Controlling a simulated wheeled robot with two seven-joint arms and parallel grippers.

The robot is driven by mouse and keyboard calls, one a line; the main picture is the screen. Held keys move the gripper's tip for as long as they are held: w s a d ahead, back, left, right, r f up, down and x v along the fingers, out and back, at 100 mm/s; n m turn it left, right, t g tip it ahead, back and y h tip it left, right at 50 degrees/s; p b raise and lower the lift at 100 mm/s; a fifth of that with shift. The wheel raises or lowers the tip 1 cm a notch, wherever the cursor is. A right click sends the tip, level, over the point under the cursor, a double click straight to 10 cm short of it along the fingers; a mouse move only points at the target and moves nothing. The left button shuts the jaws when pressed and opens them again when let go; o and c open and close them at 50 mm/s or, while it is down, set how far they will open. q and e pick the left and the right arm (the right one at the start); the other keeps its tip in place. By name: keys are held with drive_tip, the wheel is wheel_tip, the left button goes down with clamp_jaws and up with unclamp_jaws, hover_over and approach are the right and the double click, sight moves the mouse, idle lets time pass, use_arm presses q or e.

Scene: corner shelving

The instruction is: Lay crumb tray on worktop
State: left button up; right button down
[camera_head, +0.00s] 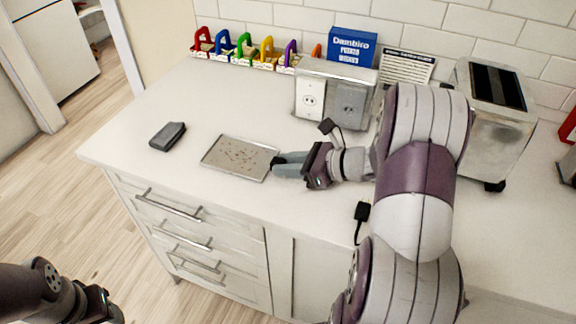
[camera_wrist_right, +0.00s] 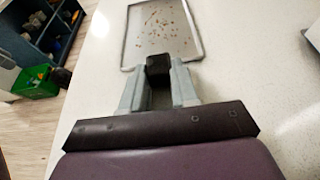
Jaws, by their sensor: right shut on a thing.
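The crumb tray (camera_head: 240,157) is a thin, shallow metal tray with brown crumbs scattered on it. It is flat at the worktop (camera_head: 165,105), left of my right gripper; I cannot tell whether it touches the surface.
A dark grey block (camera_head: 168,136) lies left of the tray. A silver toaster (camera_head: 492,115) stands at the right, and a power outlet box (camera_head: 334,95) stands behind my right gripper. A black plug (camera_head: 362,211) lies near the front edge. Colourful clips and a blue Dambiro box (camera_head: 351,46) line the wall.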

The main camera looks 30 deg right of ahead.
drive_tip(key=c, duration=1.2)
unclamp_jaws()
drive_tip(key=shift+s+a+f, duration=0.15)
drive_tip(key=shift+s+f, duration=0.1)
drive_tip(key=shift+f, duration=0.4)
drive_tip(key=o, duration=0.3)
drive_tip(key=shift+f, duration=0.15)
drive_tip(key=shift+o, duration=0.2)
wheel_tip(320, 180, up, 2)
drive_tip(key=p, duration=0.2)
drive_tip(key=shift+w+p, duration=0.1)
drive_tip(key=shift+p, duration=0.3)
drive_tip(key=shift+s+d+b, duration=0.55)
drive_tip(key=shift+d+b, duration=0.05)
drive_tip(key=shift+d, duration=0.2)
drive_tip(key=v, duration=1)
drive_tip(key=shift+r, duration=0.35)
